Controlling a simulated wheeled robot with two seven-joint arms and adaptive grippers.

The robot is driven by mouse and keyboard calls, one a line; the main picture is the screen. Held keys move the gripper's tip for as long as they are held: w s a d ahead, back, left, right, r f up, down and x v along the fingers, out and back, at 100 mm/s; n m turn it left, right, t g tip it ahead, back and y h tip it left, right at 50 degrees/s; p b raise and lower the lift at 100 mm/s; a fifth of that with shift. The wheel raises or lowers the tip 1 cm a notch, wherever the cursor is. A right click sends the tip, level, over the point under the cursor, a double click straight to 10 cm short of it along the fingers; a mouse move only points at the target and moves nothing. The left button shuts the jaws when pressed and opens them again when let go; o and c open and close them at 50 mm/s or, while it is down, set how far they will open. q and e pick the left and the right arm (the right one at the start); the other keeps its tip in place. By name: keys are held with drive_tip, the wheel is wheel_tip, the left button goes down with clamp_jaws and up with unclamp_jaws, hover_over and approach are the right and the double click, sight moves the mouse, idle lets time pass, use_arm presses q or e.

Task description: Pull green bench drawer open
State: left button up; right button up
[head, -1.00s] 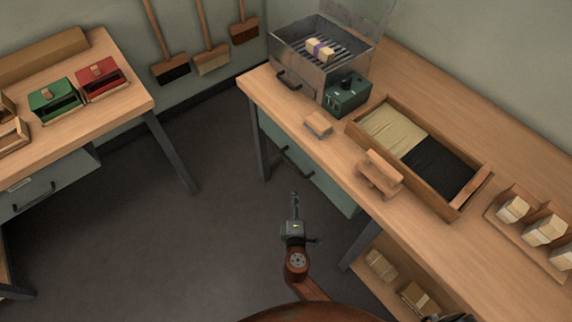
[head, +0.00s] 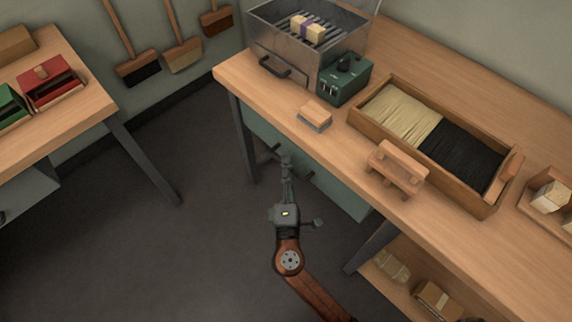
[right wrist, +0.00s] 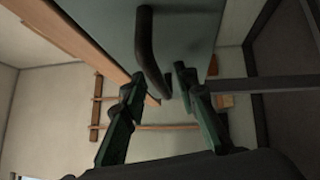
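The green bench drawer (head: 338,193) sits under the right-hand workbench, its front looking closed. Its dark bar handle (right wrist: 149,48) shows in the right wrist view, on the green front (right wrist: 190,25). My right gripper (head: 287,162) is at the drawer front in the head view and covers part of the handle there. In the right wrist view my right gripper (right wrist: 161,76) is open, with the near end of the handle in line with the gap between its fingers. I cannot tell whether a finger touches it. My left gripper is not in view.
The bench top (head: 285,100) carries a metal grill box (head: 285,60), a green control box (head: 345,82), a bristle tray (head: 482,205) and a wooden stand (head: 397,165). A bench leg (head: 243,145) stands left of the drawer. Floor (head: 200,240) in front is clear.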

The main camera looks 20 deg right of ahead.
drive_tip(key=shift+w+d, duration=0.15)
drive_tip(key=shift+w, duration=0.15)
drive_tip(key=shift+c, duration=0.4)
clamp_jaws()
